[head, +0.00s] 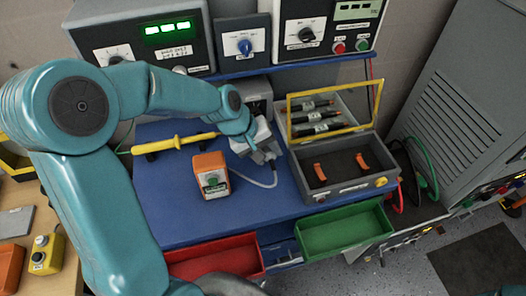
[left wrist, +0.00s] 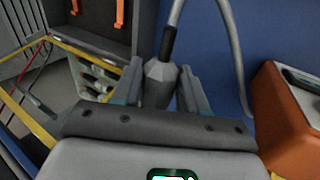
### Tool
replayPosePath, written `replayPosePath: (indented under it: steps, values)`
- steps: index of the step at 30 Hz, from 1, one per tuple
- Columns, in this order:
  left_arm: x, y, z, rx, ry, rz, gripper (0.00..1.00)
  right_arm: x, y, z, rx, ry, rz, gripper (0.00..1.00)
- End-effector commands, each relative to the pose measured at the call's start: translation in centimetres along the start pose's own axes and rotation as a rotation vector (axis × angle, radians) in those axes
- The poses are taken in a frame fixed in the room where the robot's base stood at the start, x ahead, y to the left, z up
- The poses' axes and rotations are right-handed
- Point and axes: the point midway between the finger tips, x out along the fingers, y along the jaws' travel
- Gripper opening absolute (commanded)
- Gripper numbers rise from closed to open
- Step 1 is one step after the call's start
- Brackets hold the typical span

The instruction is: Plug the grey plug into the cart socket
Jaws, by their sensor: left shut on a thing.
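My left gripper (head: 265,154) is over the blue cart top (head: 178,208), near its middle. In the left wrist view its two fingers (left wrist: 160,88) are closed on the sides of the grey plug (left wrist: 158,82). A grey cable (left wrist: 230,50) leaves the plug's black collar and loops round; it also lies on the cart in the head view (head: 262,183). In the head view the plug is mostly hidden by my gripper. A grey box (head: 258,90) stands behind my wrist, partly covered; I cannot make out a socket opening on it. My right gripper is not in view.
An orange device (head: 210,176) stands left of the gripper, with a yellow-handled tool (head: 175,143) behind it. An open grey case (head: 345,184) with a yellow-framed lid stands close on the right. Red (head: 215,264) and green (head: 345,230) bins hang at the front.

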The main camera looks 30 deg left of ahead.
Motion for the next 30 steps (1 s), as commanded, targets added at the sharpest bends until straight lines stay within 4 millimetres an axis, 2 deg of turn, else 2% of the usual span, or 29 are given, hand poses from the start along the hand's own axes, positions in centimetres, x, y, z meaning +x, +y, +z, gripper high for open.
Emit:
replayPosePath:
  steps: [14, 30]
  values:
    - [-0.3, 0.3, -0.6, -0.026, 0.017, 0.031, 0.16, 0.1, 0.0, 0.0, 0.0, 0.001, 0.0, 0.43]
    - [-0.3, 0.2, -5.4, -0.026, 0.016, 0.029, 0.16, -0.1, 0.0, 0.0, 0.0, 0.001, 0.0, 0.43]
